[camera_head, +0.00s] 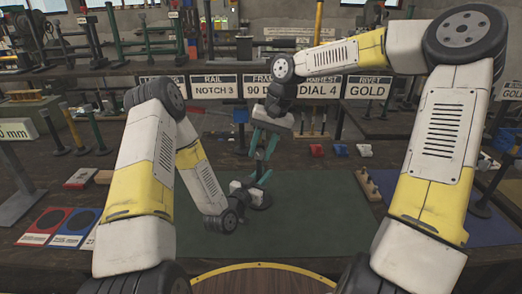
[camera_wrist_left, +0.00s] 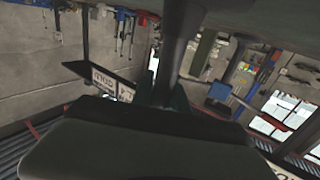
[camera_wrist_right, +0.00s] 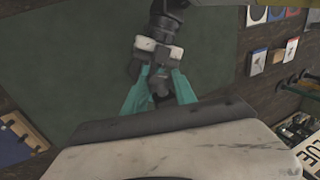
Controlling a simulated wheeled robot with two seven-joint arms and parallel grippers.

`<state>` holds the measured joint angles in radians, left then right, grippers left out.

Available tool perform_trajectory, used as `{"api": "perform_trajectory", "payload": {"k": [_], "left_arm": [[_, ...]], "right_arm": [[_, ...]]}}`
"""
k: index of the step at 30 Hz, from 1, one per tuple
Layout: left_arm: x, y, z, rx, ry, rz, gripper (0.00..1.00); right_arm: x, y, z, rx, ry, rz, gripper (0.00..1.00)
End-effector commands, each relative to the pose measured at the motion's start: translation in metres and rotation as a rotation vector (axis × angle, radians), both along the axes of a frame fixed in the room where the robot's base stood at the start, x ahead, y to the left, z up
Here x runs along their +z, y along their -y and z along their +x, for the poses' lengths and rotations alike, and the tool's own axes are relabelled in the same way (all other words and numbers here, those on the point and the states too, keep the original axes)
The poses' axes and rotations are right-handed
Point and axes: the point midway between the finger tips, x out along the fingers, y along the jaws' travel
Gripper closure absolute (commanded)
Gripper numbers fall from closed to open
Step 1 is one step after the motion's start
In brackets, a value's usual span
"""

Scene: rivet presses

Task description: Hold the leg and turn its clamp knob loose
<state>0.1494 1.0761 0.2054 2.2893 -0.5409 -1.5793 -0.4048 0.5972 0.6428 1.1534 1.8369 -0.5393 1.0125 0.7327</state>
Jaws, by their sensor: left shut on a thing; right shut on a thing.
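The leg (camera_wrist_left: 178,45) is a dark, slim post, seen running between the fingers of my left gripper (camera_wrist_left: 178,98) in the left wrist view. In the head view my left gripper (camera_head: 263,180) is low over the green mat, its teal fingers shut on the leg. My right gripper (camera_head: 264,140) comes down from above, its teal fingers shut at the upper part of the leg. In the right wrist view the right gripper (camera_wrist_right: 160,92) closes around a small dark part, with my left wrist just beyond. The clamp knob is hidden or too small to make out.
The green mat (camera_head: 315,215) is mostly clear around the grippers. A wooden block with pegs (camera_head: 369,184) lies at its right edge. Red and blue cards (camera_head: 75,222) lie at the left. Label placards (camera_head: 369,87) and a rack stand behind. Small red and white parts (camera_head: 341,150) sit at the back.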

Motion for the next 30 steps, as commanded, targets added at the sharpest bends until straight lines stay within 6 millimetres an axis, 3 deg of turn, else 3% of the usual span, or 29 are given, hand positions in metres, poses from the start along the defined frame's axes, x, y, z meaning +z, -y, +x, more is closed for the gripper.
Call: {"api": "perform_trajectory", "payload": {"k": [11,30], "left_arm": [[0.000,0.001,0.000,-0.001,-0.001,0.001,1.00],[0.000,0.001,0.000,-0.002,-0.001,-0.001,1.00]], "right_arm": [[0.000,-0.005,0.000,0.007,0.003,-0.148,1.00],[-0.002,-0.014,0.000,0.006,0.007,-0.703,1.00]]}}
